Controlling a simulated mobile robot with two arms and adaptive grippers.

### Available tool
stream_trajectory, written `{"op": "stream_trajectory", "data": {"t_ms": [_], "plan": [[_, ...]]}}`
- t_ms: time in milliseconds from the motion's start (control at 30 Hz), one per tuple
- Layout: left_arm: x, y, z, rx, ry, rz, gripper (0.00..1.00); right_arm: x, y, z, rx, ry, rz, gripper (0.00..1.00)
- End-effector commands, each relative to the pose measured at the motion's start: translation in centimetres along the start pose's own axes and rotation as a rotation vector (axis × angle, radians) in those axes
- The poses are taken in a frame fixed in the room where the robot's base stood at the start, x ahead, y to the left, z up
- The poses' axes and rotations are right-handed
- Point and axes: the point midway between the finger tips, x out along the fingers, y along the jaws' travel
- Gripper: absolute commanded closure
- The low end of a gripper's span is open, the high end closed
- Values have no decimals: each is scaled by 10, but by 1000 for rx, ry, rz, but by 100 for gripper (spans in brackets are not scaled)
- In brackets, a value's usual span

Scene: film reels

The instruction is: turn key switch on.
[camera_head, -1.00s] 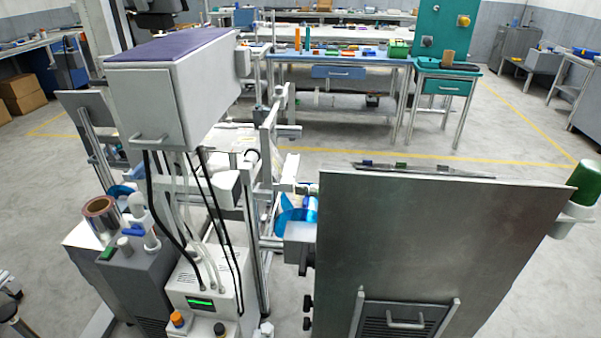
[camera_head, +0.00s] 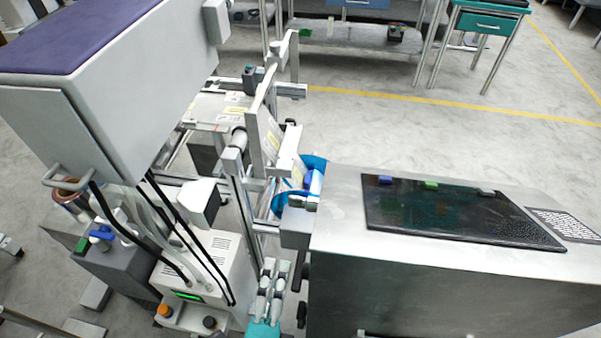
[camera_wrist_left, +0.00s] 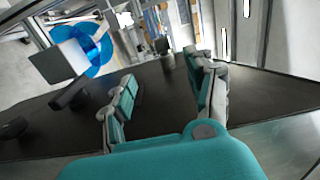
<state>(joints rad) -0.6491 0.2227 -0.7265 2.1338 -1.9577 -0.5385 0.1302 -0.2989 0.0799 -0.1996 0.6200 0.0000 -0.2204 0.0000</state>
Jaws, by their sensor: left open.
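My left gripper (camera_head: 272,276) has come in at the bottom of the head view, pointing away beside the left side of the metal cabinet (camera_head: 430,290). It is open and empty. In the left wrist view its two fingers (camera_wrist_left: 166,76) stand apart over a dark panel (camera_wrist_left: 165,105). A small grey cylinder with a dark upright tab (camera_wrist_left: 166,54), which looks like the key switch, stands on that panel beyond the gap between the fingertips. It appears untouched. I cannot make out the key switch in the head view, nor the tab's exact angle. The right gripper is not in view.
Black knobs (camera_wrist_left: 72,94) stick out left of the fingers; one also shows on the cabinet's side (camera_head: 302,313). A blue reel (camera_head: 284,203) and metal frame stand beyond. A grey box with a purple top (camera_head: 75,40) and hanging cables is at the left.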

Motion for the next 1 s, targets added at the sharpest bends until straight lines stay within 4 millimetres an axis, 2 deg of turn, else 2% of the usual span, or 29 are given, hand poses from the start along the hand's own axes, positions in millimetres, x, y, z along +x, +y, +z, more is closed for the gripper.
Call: {"op": "stream_trajectory", "data": {"t_ms": [133, 267, 800, 1000], "plan": [[6, -1, 0, 0, 0, 0, 44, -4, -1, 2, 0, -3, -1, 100], [25, -4, 0, 0, -2, -1, 44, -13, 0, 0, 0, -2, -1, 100], [140, -3, 0, -1, -1, 0, 44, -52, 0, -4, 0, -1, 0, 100], [166, -1, 0, 0, 0, 2, 44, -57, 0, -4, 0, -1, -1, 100]]}}
